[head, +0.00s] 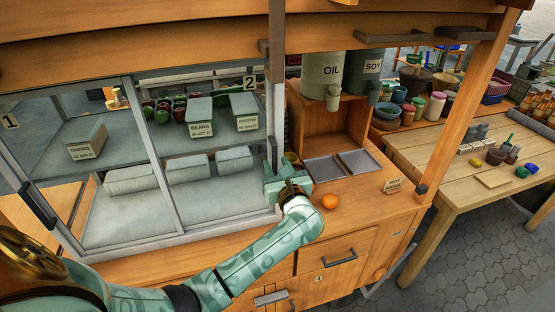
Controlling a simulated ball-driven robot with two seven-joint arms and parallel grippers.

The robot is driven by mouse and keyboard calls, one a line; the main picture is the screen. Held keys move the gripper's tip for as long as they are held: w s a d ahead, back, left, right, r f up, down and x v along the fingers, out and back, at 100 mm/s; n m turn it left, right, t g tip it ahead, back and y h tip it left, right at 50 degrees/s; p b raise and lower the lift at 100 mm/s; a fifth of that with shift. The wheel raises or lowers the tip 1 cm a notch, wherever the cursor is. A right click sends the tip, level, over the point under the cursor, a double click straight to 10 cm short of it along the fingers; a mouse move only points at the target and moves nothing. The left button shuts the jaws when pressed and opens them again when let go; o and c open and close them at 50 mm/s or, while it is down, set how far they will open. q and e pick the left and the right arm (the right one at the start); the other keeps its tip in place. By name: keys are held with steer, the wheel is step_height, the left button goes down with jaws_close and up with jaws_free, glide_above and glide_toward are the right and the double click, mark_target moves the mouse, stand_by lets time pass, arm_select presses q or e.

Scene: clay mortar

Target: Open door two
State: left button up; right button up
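Door two (277,122) is the right glass panel of the display case, marked by a "2" label (249,82). It looks shut in its grey frame. A dark upright handle (272,152) sits on its right edge. My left gripper (272,178) is at the lower end of this handle, at the right side of the case. Whether its fingers touch the handle, and whether they are open or shut, is hard to see. My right gripper is not in view.
Door one has a "1" label (10,121) and a dark handle (38,205) at left. Boxes and red apples (165,110) stand inside the case.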

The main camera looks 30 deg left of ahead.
arm_select(q)
steer(key=shift+s+r, duration=0.1)
steer(key=shift+c, duration=0.3)
jaws_close()
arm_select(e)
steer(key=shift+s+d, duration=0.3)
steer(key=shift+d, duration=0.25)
